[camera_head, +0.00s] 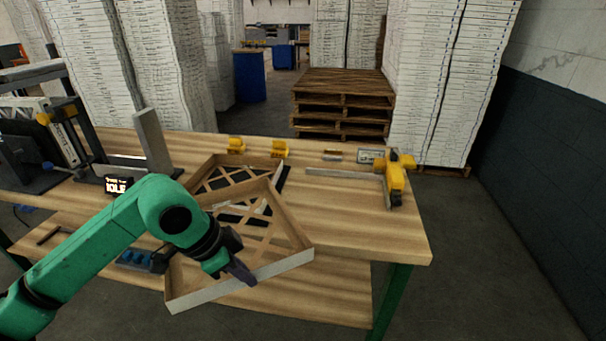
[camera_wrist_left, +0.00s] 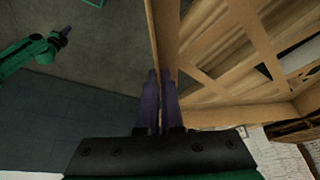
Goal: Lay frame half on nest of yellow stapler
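My left gripper (camera_head: 238,272) is shut on the near wall of a wooden frame half (camera_head: 292,229) with a crossed lattice. The frame is tilted and overhangs the table's front edge. In the left wrist view, the purple fingers (camera_wrist_left: 159,105) pinch the thin frame wall (camera_wrist_left: 163,35), with the lattice to the right. A second lattice frame (camera_head: 213,166) lies behind it, partly hidden by the held frame. Dark flat pieces show beneath and through the lattices. The yellow stapler (camera_head: 397,174) stands at the table's right end. My right gripper (camera_wrist_left: 64,34) appears small in the wrist view; its opening is unclear.
Two yellow blocks (camera_head: 280,148) stand at the table's back edge. A grey upright plate (camera_head: 153,141) and a small IDLE display (camera_head: 118,185) are at left. A light bar (camera_head: 340,173) lies left of the stapler. The right front tabletop (camera_head: 365,225) is clear.

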